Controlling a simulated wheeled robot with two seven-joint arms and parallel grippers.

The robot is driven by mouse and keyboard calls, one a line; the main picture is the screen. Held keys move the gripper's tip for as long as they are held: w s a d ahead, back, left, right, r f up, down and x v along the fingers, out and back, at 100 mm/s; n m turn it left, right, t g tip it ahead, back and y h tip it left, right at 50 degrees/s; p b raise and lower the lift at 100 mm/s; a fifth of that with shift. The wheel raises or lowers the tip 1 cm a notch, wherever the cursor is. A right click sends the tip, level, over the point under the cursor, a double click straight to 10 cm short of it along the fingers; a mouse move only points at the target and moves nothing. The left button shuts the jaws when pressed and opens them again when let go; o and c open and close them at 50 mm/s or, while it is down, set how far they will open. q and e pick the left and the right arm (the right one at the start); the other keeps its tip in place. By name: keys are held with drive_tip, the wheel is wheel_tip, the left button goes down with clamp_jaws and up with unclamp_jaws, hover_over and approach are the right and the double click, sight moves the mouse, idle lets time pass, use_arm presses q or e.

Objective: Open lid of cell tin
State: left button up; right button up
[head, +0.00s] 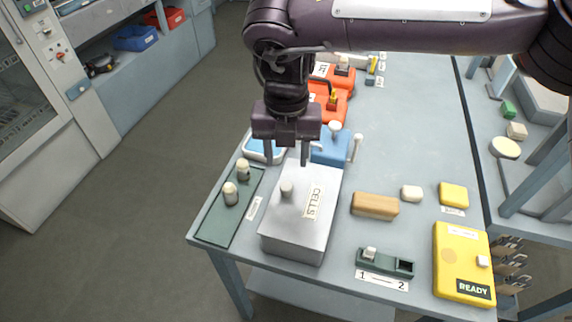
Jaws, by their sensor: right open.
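The cell tin (292,244) is a grey box on the table, with a light lid labelled CELLS (314,201). A round grey knob (287,189) stands on the lid's left part. The lid looks closed. My right gripper (286,162) points down over the tin's far edge, behind the knob in the picture. Its two fingers are apart with nothing between them. I cannot tell whether the fingertips touch the lid. My left gripper is not in view.
A green tray (214,222) with two small cells is left of the tin. Right are a tan block (375,206), a green two-slot holder (385,263) and a yellow READY box (462,262). Blue (331,148) and orange devices stand behind. The table's far right middle is clear.

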sight(286, 185)
drive_tip(key=f, duration=0.2)
drive_tip(key=s+f, duration=0.1)
drive_tip(key=shift+s+f+p, duration=0.1)
drive_tip(key=shift+f+p, duration=0.25)
drive_tip(key=shift+f, duration=0.05)
drive_tip(key=shift+w+f, duration=0.2)
drive_tip(key=shift+f, duration=1.4)
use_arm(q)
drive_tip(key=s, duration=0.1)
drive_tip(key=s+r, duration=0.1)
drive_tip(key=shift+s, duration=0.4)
use_arm(e)
clamp_jaws()
